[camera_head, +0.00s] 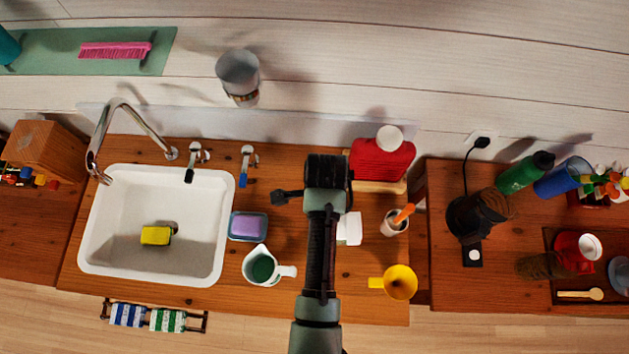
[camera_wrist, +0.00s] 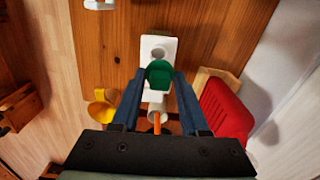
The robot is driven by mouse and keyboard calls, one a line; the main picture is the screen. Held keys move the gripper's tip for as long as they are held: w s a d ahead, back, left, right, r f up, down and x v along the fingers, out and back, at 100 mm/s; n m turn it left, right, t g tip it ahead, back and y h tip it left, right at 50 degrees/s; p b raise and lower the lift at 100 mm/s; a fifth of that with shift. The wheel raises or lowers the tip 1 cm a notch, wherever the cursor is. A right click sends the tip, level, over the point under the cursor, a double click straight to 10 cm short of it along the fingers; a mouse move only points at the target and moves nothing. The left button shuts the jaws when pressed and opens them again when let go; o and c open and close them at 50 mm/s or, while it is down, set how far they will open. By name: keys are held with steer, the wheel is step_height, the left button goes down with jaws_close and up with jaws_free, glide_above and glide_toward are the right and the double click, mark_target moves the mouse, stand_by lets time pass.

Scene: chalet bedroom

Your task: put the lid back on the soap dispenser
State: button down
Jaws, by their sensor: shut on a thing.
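The white soap dispenser (camera_head: 351,229) stands on the wooden counter, partly hidden behind my arm in the head view. In the wrist view, the dispenser (camera_wrist: 167,42) shows a round opening on top and nothing on it. My gripper (camera_wrist: 160,82) is shut on the green lid (camera_wrist: 159,71), which sits between the two fingertips. The lid overlaps the dispenser's near edge in the wrist view and looks apart from the opening; the height between them is hard to judge. In the head view my gripper (camera_head: 328,172) hides the lid.
Near the dispenser stand a white cup (camera_head: 391,226) with an orange item, a yellow mug (camera_head: 401,282), a red container (camera_head: 381,160) and a white jug (camera_head: 256,254) with green inside. A purple sponge (camera_head: 247,226) lies beside the sink (camera_head: 208,250). Bare counter surrounds the dispenser's left side.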

steer(key=shift+s+d+f+b, duration=0.15)
steer(key=shift+d+f+b, duration=0.05)
steer(key=shift+f+b, duration=0.7)
step_height(320, 180, down, 3)
steer(key=b, duration=0.3)
steer(key=shift+a, duration=0.1)
steer(key=shift+f+b, duration=0.45)
steer(key=shift+f, duration=0.35)
steer(key=shift+r+p, duration=0.1)
steer(key=shift+p, duration=0.45)
steer(key=shift+f, duration=0.2)
stand_by(1.2)
steer(key=shift+c, duration=1.7)
jaws_free()
steer(key=shift+o, duration=0.3)
